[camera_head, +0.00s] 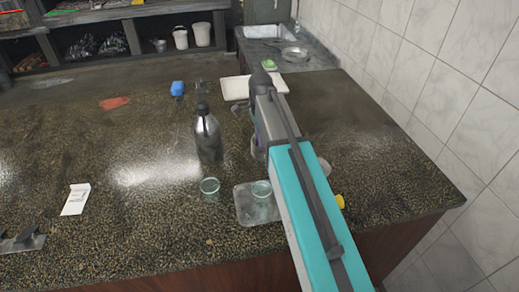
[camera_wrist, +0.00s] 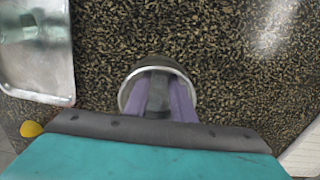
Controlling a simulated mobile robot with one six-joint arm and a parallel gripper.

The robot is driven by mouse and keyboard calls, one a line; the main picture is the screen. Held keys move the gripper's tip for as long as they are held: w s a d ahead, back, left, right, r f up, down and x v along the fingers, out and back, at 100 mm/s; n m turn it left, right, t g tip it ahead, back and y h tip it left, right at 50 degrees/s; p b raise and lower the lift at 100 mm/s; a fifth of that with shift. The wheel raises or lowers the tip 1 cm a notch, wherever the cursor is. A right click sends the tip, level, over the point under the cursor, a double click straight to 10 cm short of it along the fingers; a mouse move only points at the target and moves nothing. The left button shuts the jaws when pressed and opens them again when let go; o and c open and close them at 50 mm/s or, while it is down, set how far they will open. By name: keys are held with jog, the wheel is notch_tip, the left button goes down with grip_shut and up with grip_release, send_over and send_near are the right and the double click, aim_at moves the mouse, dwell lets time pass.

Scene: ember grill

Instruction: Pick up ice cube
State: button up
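My gripper (camera_wrist: 158,92) shows in the wrist view as two purple fingers with a dark grey part between them. The fingers reach down into a round container with a pale metal rim (camera_wrist: 192,88). Their tips are inside its mouth, and I cannot tell whether they are open or shut. No ice cube can be made out; the inside of the container is mostly covered by the fingers. In the head view my arm hides most of the gripper and the container.
A metal tray (camera_head: 244,211) with a glass (camera_head: 262,189) lies left of my arm; another glass (camera_head: 209,186) stands beside it. A dark bottle (camera_head: 207,134) stands further back. A tiled wall (camera_head: 440,85) bounds the right.

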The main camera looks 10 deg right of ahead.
grip_shut()
jog(key=shift+r, duration=0.1)
notch_tip(320, 180, up, 8)
jog(key=shift+r+b, duration=0.15)
jog(key=shift+b, duration=1.05)
jog(key=shift+r, duration=0.75)
